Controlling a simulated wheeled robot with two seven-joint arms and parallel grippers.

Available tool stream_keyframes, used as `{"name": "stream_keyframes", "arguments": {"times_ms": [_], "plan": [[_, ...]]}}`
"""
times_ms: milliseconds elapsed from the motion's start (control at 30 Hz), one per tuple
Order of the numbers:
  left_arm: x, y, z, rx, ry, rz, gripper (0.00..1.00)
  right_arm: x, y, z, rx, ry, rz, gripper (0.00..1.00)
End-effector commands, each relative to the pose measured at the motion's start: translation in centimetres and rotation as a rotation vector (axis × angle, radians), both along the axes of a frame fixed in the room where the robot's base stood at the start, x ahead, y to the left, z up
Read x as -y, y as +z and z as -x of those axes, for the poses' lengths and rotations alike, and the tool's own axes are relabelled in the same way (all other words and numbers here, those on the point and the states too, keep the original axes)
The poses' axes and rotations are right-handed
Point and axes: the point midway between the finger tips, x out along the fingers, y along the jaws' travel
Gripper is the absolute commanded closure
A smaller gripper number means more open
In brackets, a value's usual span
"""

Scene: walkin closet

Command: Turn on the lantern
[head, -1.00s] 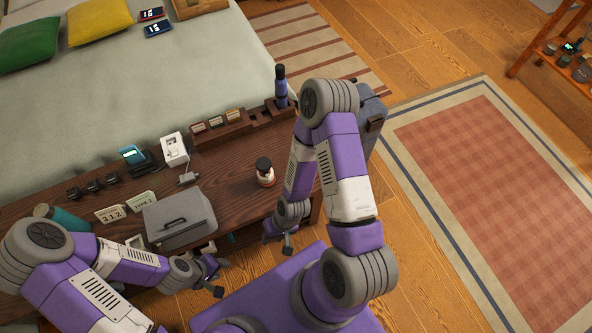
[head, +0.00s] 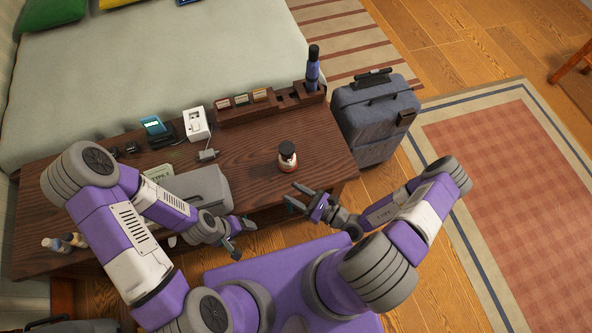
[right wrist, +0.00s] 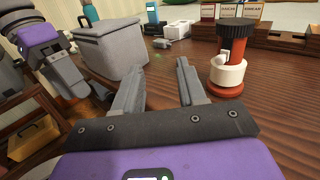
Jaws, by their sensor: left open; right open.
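The lantern (head: 287,157) looks like a small upright cylinder with a black top, white band and red-brown base on the wooden table. In the right wrist view the lantern (right wrist: 227,72) stands just right of the right-hand finger, apart from it, with a small white knob on its side. My right gripper (head: 297,197) is open and empty at the table's front edge, just in front of the lantern; its spread fingers show in the right wrist view (right wrist: 160,75). My left gripper (head: 240,236) is open and empty by the front edge, left of the lantern.
A grey box (head: 200,190) sits left of the lantern. Behind are a white charger (head: 196,124), a small adapter (head: 207,155), a wooden rack (head: 245,110) and a dark bottle (head: 313,68). A grey suitcase (head: 375,115) stands right of the table. Tabletop around the lantern is clear.

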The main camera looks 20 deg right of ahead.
Motion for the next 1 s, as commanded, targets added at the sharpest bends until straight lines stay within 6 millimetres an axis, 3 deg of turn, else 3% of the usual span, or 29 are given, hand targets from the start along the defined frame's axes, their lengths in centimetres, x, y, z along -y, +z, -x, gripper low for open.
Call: {"name": "stream_keyframes", "arguments": {"times_ms": [100, 233, 700, 1000], "plan": [[0.0, -0.2, 0.0, 0.000, 0.000, 0.000, 0.20, 3.6, -1.4, -1.5, -0.023, -0.227, -0.020, 0.59], [0.0, -0.4, 0.0, 0.001, 0.000, 0.000, 0.20, 5.3, -2.1, -2.3, -0.031, -0.329, -0.019, 0.59], [0.0, -2.1, 0.0, 0.001, 0.000, 0.000, 0.20, 2.9, -2.2, -8.2, -0.031, -0.335, -0.017, 0.59], [0.0, -2.2, 0.0, 0.000, 0.000, 0.000, 0.20, 2.5, -2.1, -9.0, -0.033, -0.334, -0.017, 0.59]]}}
